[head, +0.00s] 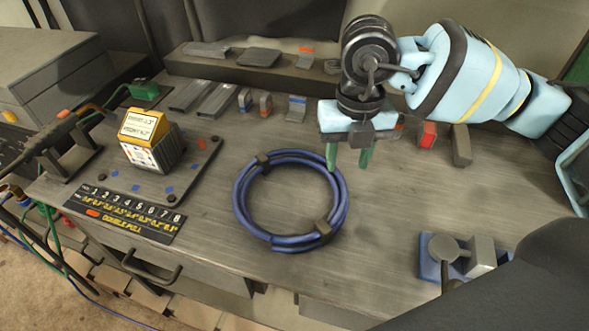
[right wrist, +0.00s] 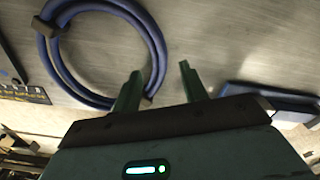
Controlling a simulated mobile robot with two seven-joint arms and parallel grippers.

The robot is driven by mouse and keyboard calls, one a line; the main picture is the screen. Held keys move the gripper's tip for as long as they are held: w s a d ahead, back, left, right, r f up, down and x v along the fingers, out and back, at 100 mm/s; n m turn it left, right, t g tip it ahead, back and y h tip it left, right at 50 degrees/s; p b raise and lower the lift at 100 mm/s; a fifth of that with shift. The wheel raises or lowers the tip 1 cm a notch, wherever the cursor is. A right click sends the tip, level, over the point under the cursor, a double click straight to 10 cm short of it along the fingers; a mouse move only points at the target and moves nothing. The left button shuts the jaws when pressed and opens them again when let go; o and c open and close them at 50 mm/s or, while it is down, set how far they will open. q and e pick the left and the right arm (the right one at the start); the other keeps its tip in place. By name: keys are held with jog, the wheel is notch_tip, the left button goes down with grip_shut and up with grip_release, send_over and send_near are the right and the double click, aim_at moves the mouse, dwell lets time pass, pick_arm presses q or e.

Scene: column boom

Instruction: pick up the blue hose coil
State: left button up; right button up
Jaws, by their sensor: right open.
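The blue hose coil (head: 237,205) lies flat on the grey workbench (head: 390,220), bound by dark clips at its upper left and lower right. My right gripper (head: 348,160) is open and empty, fingers pointing down, at the coil's upper right edge. In the right wrist view, the coil (right wrist: 72,86) fills the upper left. There, one finger of my right gripper (right wrist: 160,76) overlaps the coil's near right side and the other is outside the ring. I cannot tell the height of the fingertips above the hose. My left gripper is not in view.
A board with a yellow-topped block (head: 145,127) and a black numbered strip (head: 125,214) lie left of the coil. Small metal parts and a raised ledge (head: 230,66) are behind. A blue-based fixture (head: 432,268) stands at right. The bench between coil and fixture is clear.

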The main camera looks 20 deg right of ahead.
aim_at(343, 184)
jog(key=shift+w+d, duration=0.2)
jog(key=shift+w, duration=0.1)
jog(key=shift+s+a, duration=0.1)
jog(key=shift+s, duration=0.05)
jog(key=shift+f, duration=0.2)
notch_tip(343, 184, down, 2)
jog(key=shift+s+a+f, duration=0.1)
jog(key=shift+s+f, duration=0.05)
jog(key=shift+f, duration=1.15)
jog(key=shift+s+f, duration=0.1)
jog(key=shift+f, duration=1.2)
grip_shut()
